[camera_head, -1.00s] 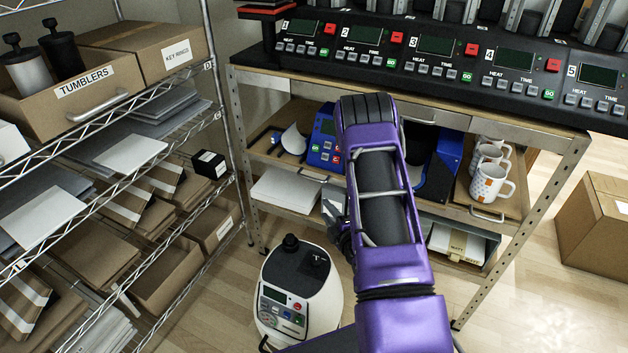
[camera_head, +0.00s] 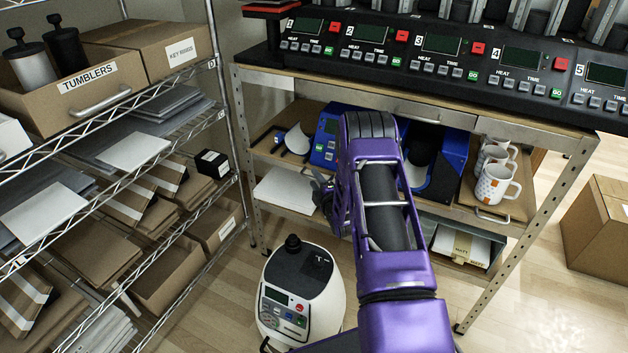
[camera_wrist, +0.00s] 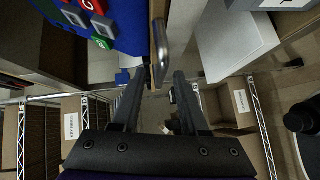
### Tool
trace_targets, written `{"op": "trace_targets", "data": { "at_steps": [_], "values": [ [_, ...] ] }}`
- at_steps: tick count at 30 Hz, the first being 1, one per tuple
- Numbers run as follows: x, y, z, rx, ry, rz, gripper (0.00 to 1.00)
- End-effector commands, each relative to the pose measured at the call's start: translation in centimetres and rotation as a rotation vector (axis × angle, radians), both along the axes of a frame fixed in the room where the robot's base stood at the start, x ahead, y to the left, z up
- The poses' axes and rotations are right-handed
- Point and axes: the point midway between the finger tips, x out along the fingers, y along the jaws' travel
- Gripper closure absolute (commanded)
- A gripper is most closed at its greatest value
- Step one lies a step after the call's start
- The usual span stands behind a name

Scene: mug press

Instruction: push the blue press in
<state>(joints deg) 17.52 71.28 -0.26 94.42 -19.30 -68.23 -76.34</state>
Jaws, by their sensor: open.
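The blue press (camera_head: 326,140) sits on a wooden board on the shelf under the bench. Its control face with red and green buttons shows left of my arm, and another blue part (camera_head: 446,165) shows to the right. My purple arm hides its middle. A metal handle is on the board's front edge. My gripper (camera_head: 322,192) is low in front of the press's left side. In the wrist view my open gripper (camera_wrist: 160,76) has the metal handle (camera_wrist: 160,50) near and between its fingertips; I cannot tell whether they touch. The press's blue body (camera_wrist: 122,22) is at the top left.
White mugs (camera_head: 495,180) stand on the shelf to the right. A white machine (camera_head: 300,290) stands on the floor below my gripper. A wire rack (camera_head: 215,120) with boxes is at left. A cardboard box (camera_head: 595,225) is at right. Heater units (camera_head: 440,50) top the bench.

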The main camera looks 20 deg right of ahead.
Motion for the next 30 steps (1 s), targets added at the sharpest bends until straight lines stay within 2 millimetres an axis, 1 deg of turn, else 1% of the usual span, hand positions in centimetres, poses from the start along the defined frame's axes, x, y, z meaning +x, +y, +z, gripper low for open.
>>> {"op": "trace_targets", "data": {
  "at_steps": [1,5,14,15,17,21,22,30],
  "values": [
    [0.5,0.0,-0.2,0.0,0.0,0.0,0.56],
    [1.3,0.0,-0.3,0.0,0.001,0.0,0.56],
    [1.5,0.0,-0.3,0.0,0.002,0.0,0.56],
    [1.5,0.0,-0.3,0.0,0.002,0.0,0.6],
    [1.5,0.0,-0.3,0.0,0.002,0.0,0.71],
    [1.5,0.0,-0.3,0.0,0.001,0.0,0.96],
    [1.5,0.0,-0.3,0.0,0.001,0.0,1.0],
    [1.5,0.0,-0.3,0.0,0.001,0.0,1.0]
  ]
}}
